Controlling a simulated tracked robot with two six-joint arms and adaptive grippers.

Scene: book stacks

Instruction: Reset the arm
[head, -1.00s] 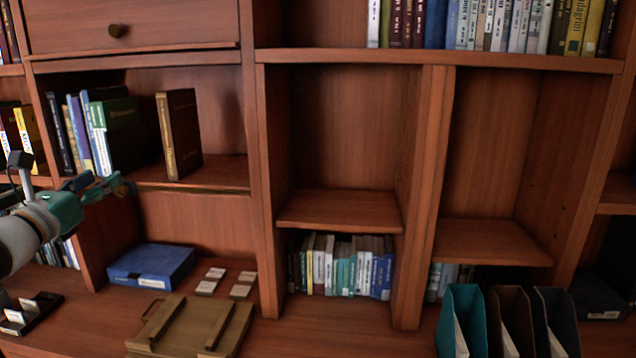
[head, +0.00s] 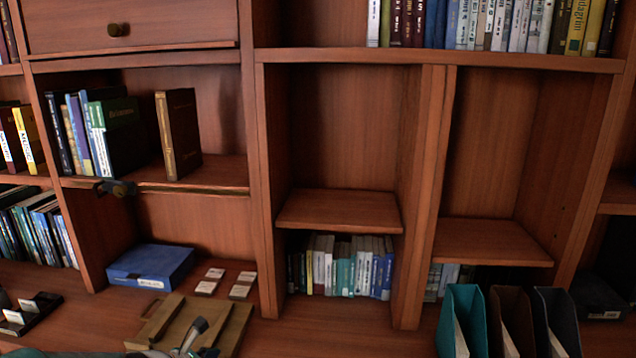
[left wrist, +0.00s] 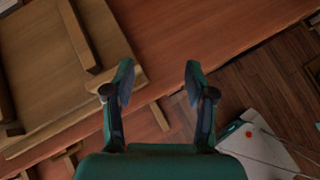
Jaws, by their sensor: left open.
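My left gripper (head: 200,338) shows at the bottom edge of the head view, low in front of the wooden stand (head: 228,330) on the counter. Most of its arm is cut off by the frame. In the left wrist view the gripper (left wrist: 158,82) has its two dark fingers apart, with nothing between them. Behind the fingers lie the counter edge (left wrist: 205,55) and the floor (left wrist: 262,92). My right gripper is not in view.
A brown book (head: 180,135) stands on the left shelf beside several others. A small dark object (head: 118,188) is at that shelf's front edge. A blue box (head: 150,268) and small cards (head: 240,291) lie on the counter. File holders (head: 462,318) stand at right.

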